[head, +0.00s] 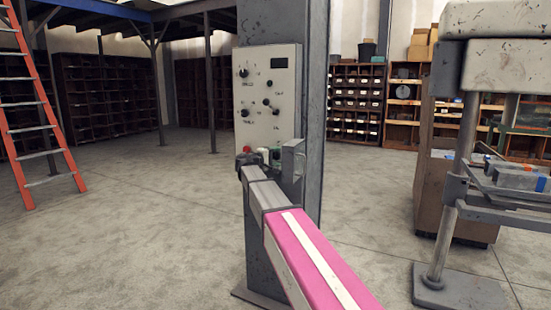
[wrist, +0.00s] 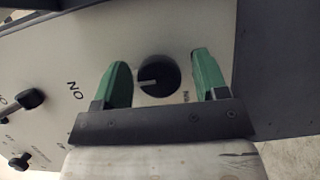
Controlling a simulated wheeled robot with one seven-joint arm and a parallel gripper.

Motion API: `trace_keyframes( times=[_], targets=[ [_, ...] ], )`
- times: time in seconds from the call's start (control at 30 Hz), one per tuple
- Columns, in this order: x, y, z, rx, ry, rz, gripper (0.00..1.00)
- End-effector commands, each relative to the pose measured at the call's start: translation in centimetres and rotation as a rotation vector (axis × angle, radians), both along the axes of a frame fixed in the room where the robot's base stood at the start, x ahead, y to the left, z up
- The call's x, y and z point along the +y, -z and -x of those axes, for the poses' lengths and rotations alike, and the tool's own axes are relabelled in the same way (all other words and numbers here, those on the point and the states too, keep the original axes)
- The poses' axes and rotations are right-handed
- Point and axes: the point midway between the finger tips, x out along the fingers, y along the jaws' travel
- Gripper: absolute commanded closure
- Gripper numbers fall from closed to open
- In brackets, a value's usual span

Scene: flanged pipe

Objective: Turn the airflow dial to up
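A pale control panel (head: 268,95) with several black dials and levers is fixed to a grey column. In the wrist view a round black dial (wrist: 158,76) with a white pointer line lies on the panel (wrist: 100,45). The line points to the left of that picture. The small lettering beside it is partly hidden, so I cannot tell which dial it is. My gripper (wrist: 160,62) is open, with one green finger on each side of the dial and gaps showing. In the head view my gripper (head: 275,154) is at the panel's lower edge, partly hidden by my arm.
Other black controls (wrist: 28,99) stick out beside the dial, near an "ON" label. An orange ladder (head: 38,110) stands at the left. A grey machine (head: 500,65) stands at the right. Shelves (head: 357,100) line the back. The floor around the column is mostly clear.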

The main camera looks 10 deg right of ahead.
Motion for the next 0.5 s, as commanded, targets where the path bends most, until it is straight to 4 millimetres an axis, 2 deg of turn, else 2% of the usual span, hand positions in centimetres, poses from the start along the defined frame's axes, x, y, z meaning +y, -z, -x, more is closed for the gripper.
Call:
trace_keyframes(
  times=[0.33,0.5],
  targets=[
    [0.3,-0.1,0.1,0.0,-0.001,0.004,0.32],
    [2.0,-0.1,1.2,0.0,-0.004,0.004,0.32]
  ],
)
